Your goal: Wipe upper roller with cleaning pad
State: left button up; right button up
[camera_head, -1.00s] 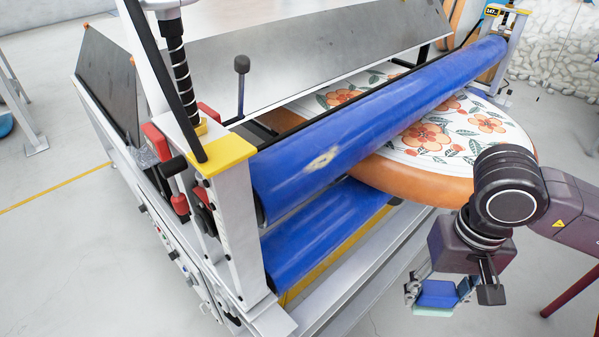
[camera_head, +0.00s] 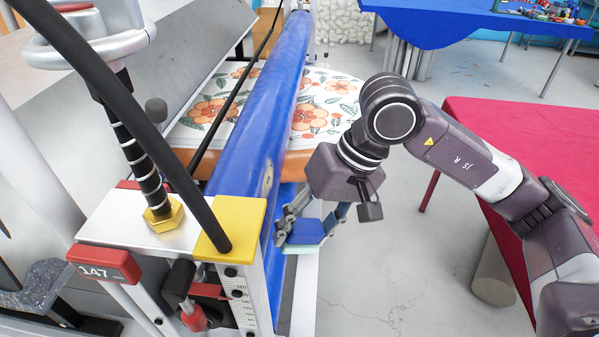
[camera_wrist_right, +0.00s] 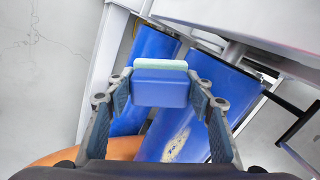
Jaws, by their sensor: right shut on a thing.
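The upper roller (camera_head: 270,100) is a long blue cylinder running away from me, with a pale worn patch (camera_head: 267,181) on its side near the close end. The patch also shows in the right wrist view (camera_wrist_right: 177,147). My right gripper (camera_head: 307,222) is to the right of the roller's near part, shut on the cleaning pad (camera_head: 303,235). The pad is a blue block with a pale green face; it shows between the fingers in the wrist view (camera_wrist_right: 160,92). I see no clear contact between pad and roller. My left gripper is not in view.
The lower roller (camera_wrist_right: 150,62) lies beside the upper one in the wrist view. The near end frame has a yellow cap (camera_head: 231,228). A red table (camera_head: 530,130) stands right; open floor lies between.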

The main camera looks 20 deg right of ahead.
aim_at(261, 201)
jog(key=w+d+r+m+t+y, duration=0.2)
jog(key=w+r+y, duration=0.3)
jog(key=r, duration=0.3)
jog(key=shift+t, duration=0.4)
jog(key=x, duration=0.5)
jog(key=shift+w+d+f, duration=0.1)
jog(key=shift+d+f, duration=0.05)
jog(key=shift+f, duration=0.05)
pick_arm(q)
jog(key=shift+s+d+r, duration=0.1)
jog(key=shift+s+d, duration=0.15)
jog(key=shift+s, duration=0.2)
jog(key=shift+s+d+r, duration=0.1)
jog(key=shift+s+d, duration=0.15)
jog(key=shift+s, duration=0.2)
pick_arm(e)
jog(key=shift+f, duration=0.15)
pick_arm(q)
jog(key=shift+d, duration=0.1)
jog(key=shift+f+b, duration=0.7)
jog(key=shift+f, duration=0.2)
pick_arm(e)
jog(key=shift+x, duration=1.1)
